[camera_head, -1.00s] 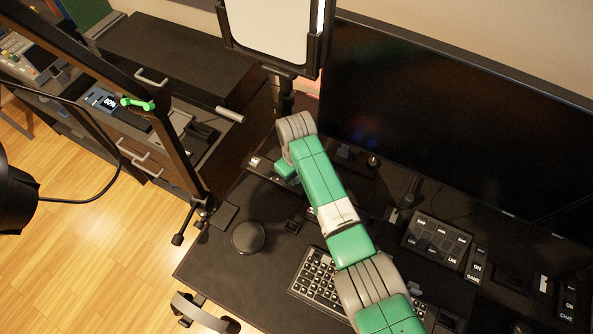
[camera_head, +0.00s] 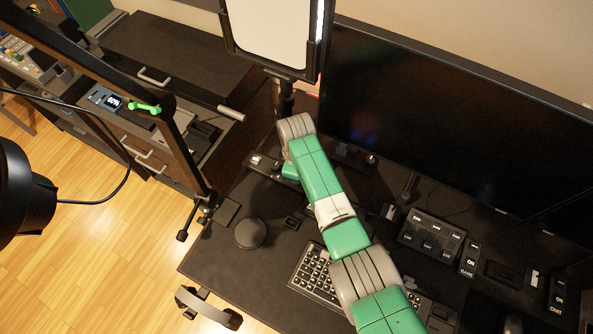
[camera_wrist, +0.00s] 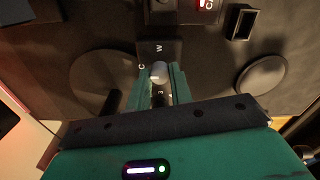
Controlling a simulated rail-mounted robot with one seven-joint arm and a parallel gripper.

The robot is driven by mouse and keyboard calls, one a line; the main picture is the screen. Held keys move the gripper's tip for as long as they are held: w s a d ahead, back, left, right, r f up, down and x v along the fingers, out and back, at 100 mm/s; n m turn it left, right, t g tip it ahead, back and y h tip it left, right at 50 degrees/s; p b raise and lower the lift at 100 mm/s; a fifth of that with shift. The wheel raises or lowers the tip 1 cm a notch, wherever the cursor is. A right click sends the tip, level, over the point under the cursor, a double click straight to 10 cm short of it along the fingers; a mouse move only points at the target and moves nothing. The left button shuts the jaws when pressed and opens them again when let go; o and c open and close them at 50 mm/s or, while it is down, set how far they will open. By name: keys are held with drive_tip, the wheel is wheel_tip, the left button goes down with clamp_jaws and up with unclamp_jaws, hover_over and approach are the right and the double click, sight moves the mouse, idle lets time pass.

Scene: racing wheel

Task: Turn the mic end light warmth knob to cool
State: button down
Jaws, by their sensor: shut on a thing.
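In the wrist view, a small grey round knob (camera_wrist: 159,72) stands on a dark panel (camera_wrist: 174,48) with the white letters C and W beside it. C is to the left of the knob and W is just above it. The two green fingers of my gripper (camera_wrist: 160,84) are closed on either side of the knob, holding it. A pale mark shows on the knob, too small to read its direction surely. In the head view my gripper (camera_head: 290,171) is mostly hidden by my arm, at the desk's back left below the light panel (camera_head: 277,30); the knob is hidden there.
A large monitor (camera_head: 450,130) stands behind and right of my arm. A keyboard (camera_head: 318,277), a round black puck (camera_head: 250,233) and a button box (camera_head: 432,236) lie on the desk. In the wrist view a red-lit switch (camera_wrist: 205,5) sits beyond the knob.

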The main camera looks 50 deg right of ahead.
idle(0.3)
drive_tip(key=c, duration=1.3)
unclamp_jaws()
drive_tip(key=shift+o, duration=0.2)
wheel_tip(320, 180, up, 8)
drive_tip(key=shift+f+p, duration=0.1)
drive_tip(key=shift+p, duration=1.1)
drive_tip(key=shift+a, duration=0.1)
